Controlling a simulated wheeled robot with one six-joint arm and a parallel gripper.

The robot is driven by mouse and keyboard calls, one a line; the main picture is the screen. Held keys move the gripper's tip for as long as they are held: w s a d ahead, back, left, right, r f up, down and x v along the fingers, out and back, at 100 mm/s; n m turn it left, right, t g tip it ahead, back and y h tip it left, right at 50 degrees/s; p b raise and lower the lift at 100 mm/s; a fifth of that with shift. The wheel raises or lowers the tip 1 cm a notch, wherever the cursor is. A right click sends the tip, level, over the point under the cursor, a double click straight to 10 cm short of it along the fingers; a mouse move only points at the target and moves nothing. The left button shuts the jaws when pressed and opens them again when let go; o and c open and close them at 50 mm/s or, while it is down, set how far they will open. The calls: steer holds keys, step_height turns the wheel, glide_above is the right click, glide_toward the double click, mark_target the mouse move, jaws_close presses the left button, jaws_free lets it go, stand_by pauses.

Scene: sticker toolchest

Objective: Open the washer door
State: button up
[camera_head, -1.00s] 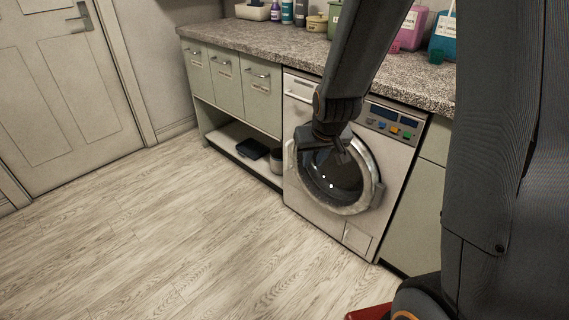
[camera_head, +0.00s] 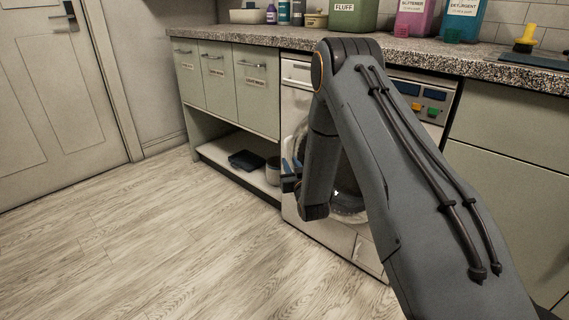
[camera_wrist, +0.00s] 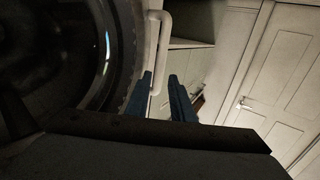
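The white washer (camera_head: 297,100) stands under the counter, mostly hidden behind my arm in the head view. Its round door (camera_head: 347,205) shows only in part there. In the wrist view the dark door glass and grey rim (camera_wrist: 125,50) fill the left side. A pale bar handle (camera_wrist: 164,40) stands by the rim, and its lower end lines up with the gap between my fingers. My gripper (camera_wrist: 162,84) has two blue fingers, spread apart. I cannot tell whether the handle lies between them or just beyond. In the head view my gripper (camera_head: 291,172) is at the door's left side.
A grey-green cabinet (camera_head: 250,90) with an open lower shelf stands left of the washer. A dark folded item (camera_head: 245,159) and a pot (camera_head: 273,170) sit on the shelf. Bottles and boxes stand on the speckled counter (camera_head: 400,45). The wooden floor (camera_head: 150,240) at left is clear.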

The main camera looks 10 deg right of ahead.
mark_target(286, 155)
steer(key=shift+w+a+f+b, duration=0.1)
steer(key=shift+w+b, duration=0.55)
steer(key=shift+w, duration=1.35)
steer(key=shift+w+a+f+b, duration=0.1)
steer(key=shift+w+b, duration=0.55)
steer(key=shift+w, duration=1.3)
jaws_close()
